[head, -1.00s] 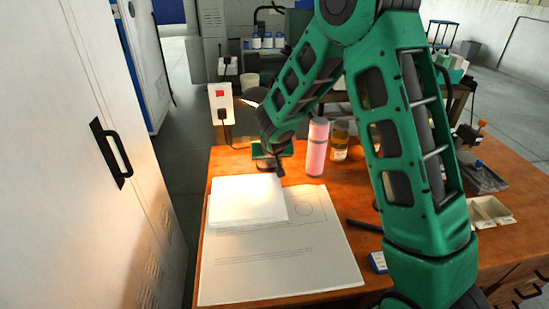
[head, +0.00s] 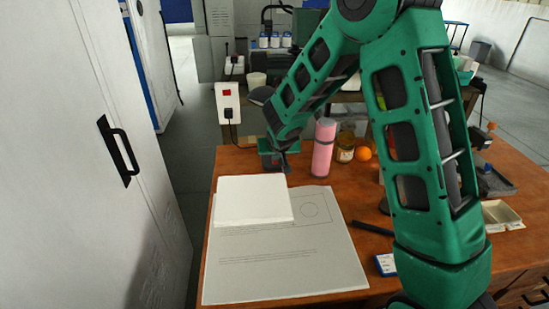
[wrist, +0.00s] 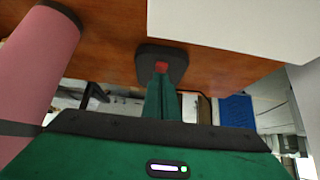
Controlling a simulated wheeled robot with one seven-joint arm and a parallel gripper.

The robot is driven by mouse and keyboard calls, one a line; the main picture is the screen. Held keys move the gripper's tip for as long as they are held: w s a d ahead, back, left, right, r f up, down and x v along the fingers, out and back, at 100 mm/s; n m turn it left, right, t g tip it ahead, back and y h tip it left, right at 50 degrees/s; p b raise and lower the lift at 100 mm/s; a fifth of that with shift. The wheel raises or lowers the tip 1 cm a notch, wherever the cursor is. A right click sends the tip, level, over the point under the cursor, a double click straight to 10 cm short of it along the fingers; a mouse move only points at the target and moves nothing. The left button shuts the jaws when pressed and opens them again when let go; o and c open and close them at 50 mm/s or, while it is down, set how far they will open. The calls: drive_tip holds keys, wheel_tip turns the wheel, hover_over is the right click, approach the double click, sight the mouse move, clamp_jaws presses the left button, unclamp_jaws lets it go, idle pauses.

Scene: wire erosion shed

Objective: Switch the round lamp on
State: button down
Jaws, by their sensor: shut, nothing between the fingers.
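The lamp's dark round head (head: 262,95) shows beside my forearm in the head view and looks unlit. In the wrist view a dark rounded base with a red button (wrist: 161,66) stands on the wooden bench. My gripper (wrist: 161,74) is shut and empty, its green fingertips at the button; I cannot tell whether they press it. In the head view my gripper (head: 284,165) is low at the bench's back left, behind the white pad. My arm hides the lamp's stem.
A pink bottle (head: 323,147) stands close right of my gripper, with a jar (head: 345,148) and an orange (head: 364,154) beyond. A white pad (head: 253,201) lies on a large printed sheet (head: 285,262). A white socket box (head: 228,101) with a plug is behind the bench. A tall cabinet (head: 75,200) is left.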

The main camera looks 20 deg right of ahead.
drive_tip(key=r, duration=0.4)
drive_tip(key=shift+w+d+r, duration=0.1)
drive_tip(key=shift+w, duration=0.3)
drive_tip(key=v, duration=1)
drive_tip(key=shift+w, duration=0.15)
drive_tip(key=shift+f+g, duration=0.3)
drive_tip(key=shift+f, duration=0.1)
drive_tip(key=shift+w, duration=0.1)
